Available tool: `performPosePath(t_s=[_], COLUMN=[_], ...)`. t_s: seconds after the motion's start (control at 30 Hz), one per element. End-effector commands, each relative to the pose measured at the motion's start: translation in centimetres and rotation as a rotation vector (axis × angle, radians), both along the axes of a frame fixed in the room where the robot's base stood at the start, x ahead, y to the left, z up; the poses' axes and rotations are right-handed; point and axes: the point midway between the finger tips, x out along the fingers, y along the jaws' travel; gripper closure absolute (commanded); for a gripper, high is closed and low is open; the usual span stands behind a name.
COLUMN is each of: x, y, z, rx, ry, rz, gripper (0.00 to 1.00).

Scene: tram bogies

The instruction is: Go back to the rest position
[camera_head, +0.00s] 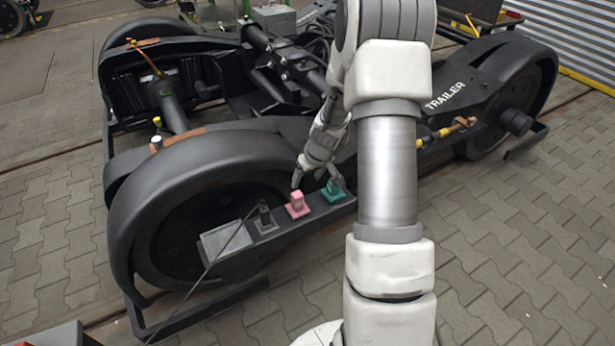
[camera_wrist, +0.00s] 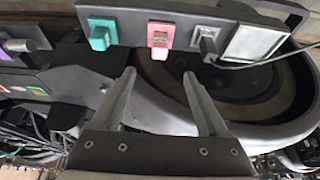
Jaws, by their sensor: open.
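My gripper (camera_head: 314,180) is above the side bar of the black bogie (camera_head: 200,155), close to a pink block (camera_head: 297,204) and a green block (camera_head: 333,190) on that bar. In the wrist view my gripper (camera_wrist: 158,88) has its two fingers spread apart with nothing between them. The pink block also shows in the wrist view (camera_wrist: 159,38), just beyond the fingertips, with the green block (camera_wrist: 100,34) left of it. My arm covers part of the bogie in the head view.
A dark grey connector (camera_head: 265,219) with a cable and a pale plate (camera_head: 226,241) sit on the same bar. A grey box (camera_head: 274,19) lies at the back. Bare paving (camera_head: 500,240) is free at the right. The bogie's right side is lettered TRAILER.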

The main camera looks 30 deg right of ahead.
Motion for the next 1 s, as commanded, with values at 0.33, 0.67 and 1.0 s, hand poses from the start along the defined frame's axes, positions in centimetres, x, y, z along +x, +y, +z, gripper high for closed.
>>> performPosePath(t_s=[0.33,0.67,1.0], x=[0.0,-1.4,-7.3], y=[0.2,5.3,11.5], z=[0.3,9.6,19.4], rx=[0.001,0.015,0.024], ry=[-0.003,-0.039,-0.058], rz=[0.001,0.043,0.067], gripper=[0.23,0.23,0.23])
